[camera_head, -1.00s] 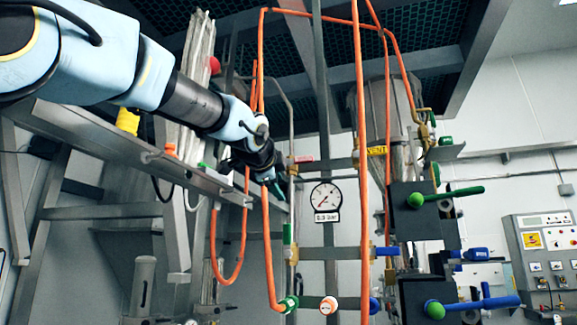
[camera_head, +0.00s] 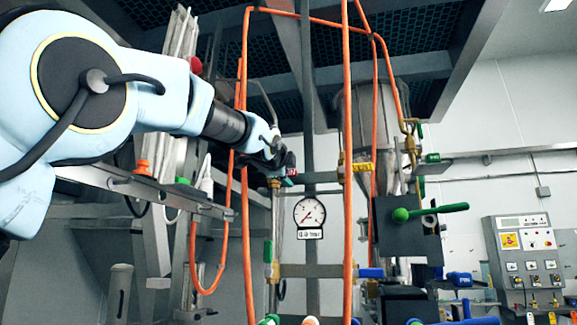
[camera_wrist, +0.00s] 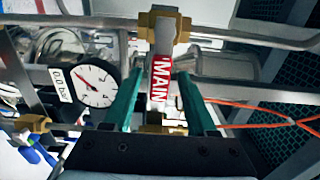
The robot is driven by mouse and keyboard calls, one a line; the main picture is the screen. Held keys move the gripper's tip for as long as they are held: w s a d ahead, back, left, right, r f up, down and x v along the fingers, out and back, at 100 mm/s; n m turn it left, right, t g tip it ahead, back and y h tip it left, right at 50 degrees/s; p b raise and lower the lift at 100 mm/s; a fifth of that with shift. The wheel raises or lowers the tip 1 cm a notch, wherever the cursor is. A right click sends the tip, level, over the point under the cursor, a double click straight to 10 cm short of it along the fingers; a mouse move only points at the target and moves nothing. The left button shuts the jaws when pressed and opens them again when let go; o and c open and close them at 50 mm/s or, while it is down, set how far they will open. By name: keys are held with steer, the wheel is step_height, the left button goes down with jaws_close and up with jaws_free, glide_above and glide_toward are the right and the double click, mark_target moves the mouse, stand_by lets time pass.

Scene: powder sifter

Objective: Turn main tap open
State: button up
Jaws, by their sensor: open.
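The main tap's red handle, labelled MAIN (camera_wrist: 160,80), is in the middle of the wrist view, below a brass valve body (camera_wrist: 163,26) on a metal pipe. My gripper (camera_wrist: 162,88) is open, with one teal finger on each side of the handle. Gaps show between the handle and both fingers, so I see no grip on it. In the head view my gripper (camera_head: 283,171) is at the pipe above the pressure gauge (camera_head: 310,212). There the tap is mostly hidden behind it, with only a little red showing.
The gauge also shows left of the fingers in the wrist view (camera_wrist: 88,84). A vertical orange hose (camera_head: 347,120) stands right of the gripper, another (camera_head: 245,120) left of it.

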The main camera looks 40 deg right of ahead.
steer(key=shift+w+d, duration=0.15)
steer(key=shift+d, duration=0.1)
jaws_close()
stand_by(0.3)
stand_by(0.9)
